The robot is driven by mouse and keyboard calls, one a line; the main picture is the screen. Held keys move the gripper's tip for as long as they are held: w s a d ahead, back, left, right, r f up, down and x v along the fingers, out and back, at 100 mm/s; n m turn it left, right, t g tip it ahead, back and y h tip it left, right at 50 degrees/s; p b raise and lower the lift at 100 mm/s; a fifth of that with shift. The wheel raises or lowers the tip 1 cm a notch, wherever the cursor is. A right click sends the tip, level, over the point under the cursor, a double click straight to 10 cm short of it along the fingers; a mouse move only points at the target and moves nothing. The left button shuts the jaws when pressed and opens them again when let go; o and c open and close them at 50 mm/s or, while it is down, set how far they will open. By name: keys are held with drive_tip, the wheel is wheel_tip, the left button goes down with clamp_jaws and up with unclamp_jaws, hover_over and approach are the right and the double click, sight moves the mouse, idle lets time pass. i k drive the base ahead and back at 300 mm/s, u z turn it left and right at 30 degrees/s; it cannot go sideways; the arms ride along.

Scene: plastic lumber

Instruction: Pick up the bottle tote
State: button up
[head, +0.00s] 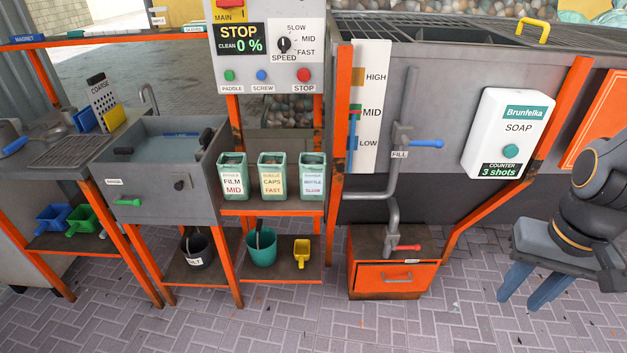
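Three green, open-topped totes stand side by side on an orange-framed shelf in the head view. The right one, the bottle tote (312,172), has a white label that seems to read BOTTLE and SLOW. The middle tote (272,170) is labelled CAPS FAST, and the left tote (233,170) FILM MID. The bottle tote stands upright, close to an orange post on its right. Dark links of my arm show at the right edge, well away from the totes. I cannot make out my gripper's fingers.
A control panel (268,78) hangs above the totes. A grey sink (150,200) stands to their left, and a tank with a fill pipe (400,140) to their right. A lower shelf holds a teal bucket (262,253) and yellow scoop (301,253). The paved floor in front is clear.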

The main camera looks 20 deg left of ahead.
sight(313, 177)
drive_tip(key=z, duration=1.3)
drive_tip(key=k, duration=0.95)
drive_tip(key=u, duration=1.6)
drive_tip(key=i, duration=0.5)
drive_tip(key=z, duration=0.1)
